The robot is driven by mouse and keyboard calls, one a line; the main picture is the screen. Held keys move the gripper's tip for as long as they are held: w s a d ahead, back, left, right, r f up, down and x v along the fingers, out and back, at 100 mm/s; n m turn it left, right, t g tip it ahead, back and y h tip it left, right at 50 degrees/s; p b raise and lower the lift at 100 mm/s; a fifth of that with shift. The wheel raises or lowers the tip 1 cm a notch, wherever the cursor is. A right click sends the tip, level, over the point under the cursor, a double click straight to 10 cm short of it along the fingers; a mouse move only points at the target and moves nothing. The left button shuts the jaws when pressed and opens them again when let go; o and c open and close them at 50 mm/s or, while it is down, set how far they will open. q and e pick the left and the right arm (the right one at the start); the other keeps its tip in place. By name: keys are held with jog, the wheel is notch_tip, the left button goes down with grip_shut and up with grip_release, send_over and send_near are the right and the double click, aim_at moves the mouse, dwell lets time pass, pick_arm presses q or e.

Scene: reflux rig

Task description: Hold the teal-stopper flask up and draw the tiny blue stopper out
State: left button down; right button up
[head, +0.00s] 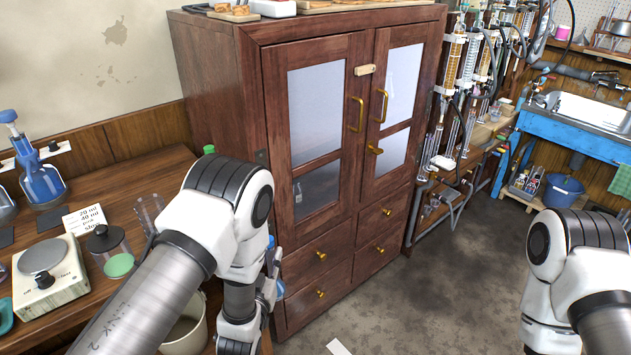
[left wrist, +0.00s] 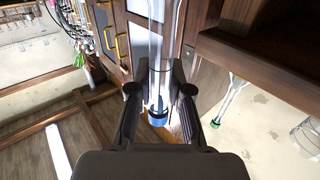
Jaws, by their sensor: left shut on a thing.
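My left gripper (left wrist: 158,100) is shut on a clear glass piece (left wrist: 160,66).
The wooden bench (head: 130,200) at left carries a blue flask (head: 42,183), a stirrer plate (head: 48,278) and a lidded jar (head: 108,250). A bucket (head: 186,335) stands below my left arm. A wooden cabinet (head: 250,100) fills the middle.

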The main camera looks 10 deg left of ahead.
jog(key=shift+r, duration=0.1)
jog(key=o, duration=0.3)
jog(key=w+a+r+n+t+y, duration=0.2)
jog(key=w+a+y, duration=0.2)
jog(key=w+a, duration=0.4)
jog(key=w+a+r+n+t+y, duration=0.3)
jog(key=w+a+y, duration=0.25)
jog(key=w, duration=0.35)
jog(key=w+a+r+n+g+y, duration=0.1)
jog(key=w+a+r+n+g, duration=0.2)
jog(key=r+n, duration=0.35)
jog(key=w+a+r+n+g+y, duration=0.1)
jog(key=w+a+r+n+g, duration=0.3)
jog(key=r, duration=0.4)
jog(key=w+a+r+n+g, duration=0.2)
jog(key=a+r+n, duration=0.1)
jog(key=r+n, duration=0.4)
pick_arm(q)
jog(key=s+d+f+m+g+h, duration=0.2)
jog(key=s+d+m+g+h, duration=0.2)
jog(key=s+d+m+h, duration=0.4)
jog(key=shift+s+d+h, duration=1.35)
jog(key=shift+d+h, duration=0.45)
jog(key=shift+d, duration=1.35)
pick_arm(e)
jog(key=shift+x, duration=3.4)
